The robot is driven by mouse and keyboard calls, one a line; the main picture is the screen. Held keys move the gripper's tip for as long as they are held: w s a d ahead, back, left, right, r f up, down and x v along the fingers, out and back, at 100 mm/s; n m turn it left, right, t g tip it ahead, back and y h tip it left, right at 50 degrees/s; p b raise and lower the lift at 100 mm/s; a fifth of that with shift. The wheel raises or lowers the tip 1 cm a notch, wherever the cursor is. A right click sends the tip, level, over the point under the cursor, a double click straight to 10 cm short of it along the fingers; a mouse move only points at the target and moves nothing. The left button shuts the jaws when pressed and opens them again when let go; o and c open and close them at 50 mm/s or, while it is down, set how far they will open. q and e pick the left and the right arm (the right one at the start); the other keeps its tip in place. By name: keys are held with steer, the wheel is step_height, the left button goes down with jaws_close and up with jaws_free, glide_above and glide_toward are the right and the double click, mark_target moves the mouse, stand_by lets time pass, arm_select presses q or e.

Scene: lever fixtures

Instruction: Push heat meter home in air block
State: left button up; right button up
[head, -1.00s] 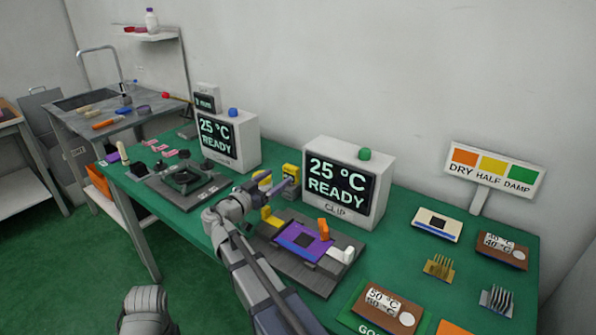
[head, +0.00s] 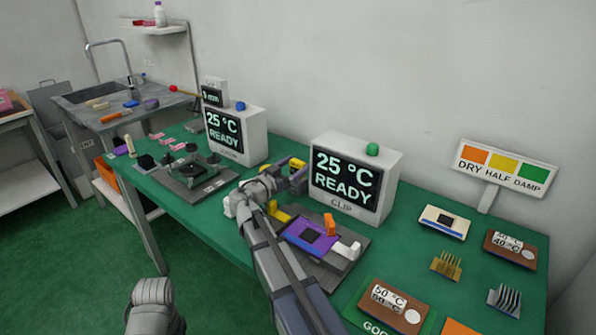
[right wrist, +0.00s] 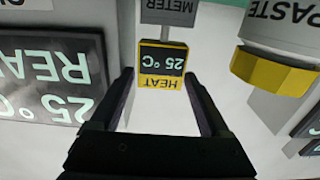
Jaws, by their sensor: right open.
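The heat meter (right wrist: 162,65) has a yellow frame and a dark face reading 25 °C. In the right wrist view it stands upside down, ahead of and between my open fingertips, with a gap to each finger. In the head view a yellow top that looks like the heat meter (head: 298,163) shows just behind my right gripper (head: 297,181), left of the CLIP display. My right gripper also shows in the wrist view (right wrist: 164,88), open and empty. I cannot pick out the air block for certain. My left gripper is not in view.
A paste tube with a yellow cap (right wrist: 275,72) stands close beside the meter. The CLIP display (head: 352,180) is on its other side. A purple board (head: 310,236) lies on a grey fixture below. Brown blocks and combs lie at the right of the green table.

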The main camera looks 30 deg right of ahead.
steer(key=shift+w+d, duration=0.3)
steer(key=shift+d, duration=0.35)
steer(key=shift+c, duration=0.2)
steer(key=c, duration=1.1)
steer(key=shift+r, duration=0.2)
step_height(320, 180, up, 19)
steer(key=p, duration=1.9)
steer(key=shift+s+r, duration=0.1)
